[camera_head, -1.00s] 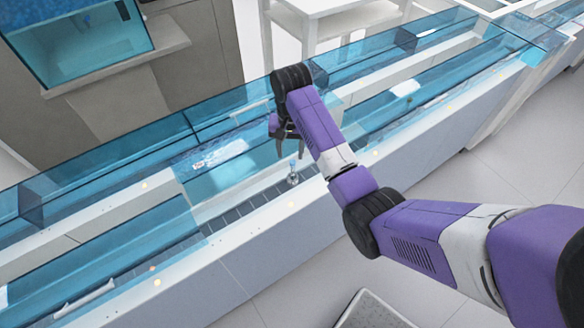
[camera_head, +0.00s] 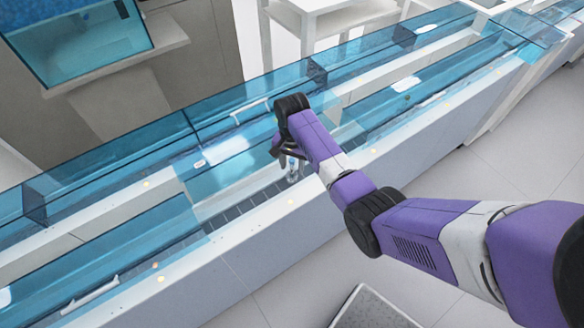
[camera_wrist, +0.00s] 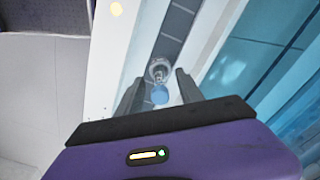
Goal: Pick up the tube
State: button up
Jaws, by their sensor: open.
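The tube (camera_head: 292,170) is small and clear with a blue cap, standing upright in the dark track (camera_head: 240,207) of the white conveyor. In the wrist view the tube (camera_wrist: 159,93) shows from above, its blue cap between my fingertips. My gripper (camera_head: 287,155) points down over the tube, and its fingers (camera_wrist: 158,90) are spread on either side of the cap. Gaps show between the fingers and the tube in the wrist view. In the head view my arm and fingers partly hide the tube's top.
Blue transparent covers (camera_head: 118,239) line the track on both sides of the open stretch. A white wall edge (camera_head: 230,233) runs along the near side. A white table (camera_head: 318,8) stands behind the conveyor. Grey tiled floor (camera_head: 476,190) lies in front.

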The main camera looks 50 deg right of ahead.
jog(key=shift+f, duration=0.1)
jog(key=shift+c, duration=0.4)
grip_shut()
notch_tip(320, 180, up, 20)
jog(key=p, duration=0.2)
dwell(0.7)
dwell(0.5)
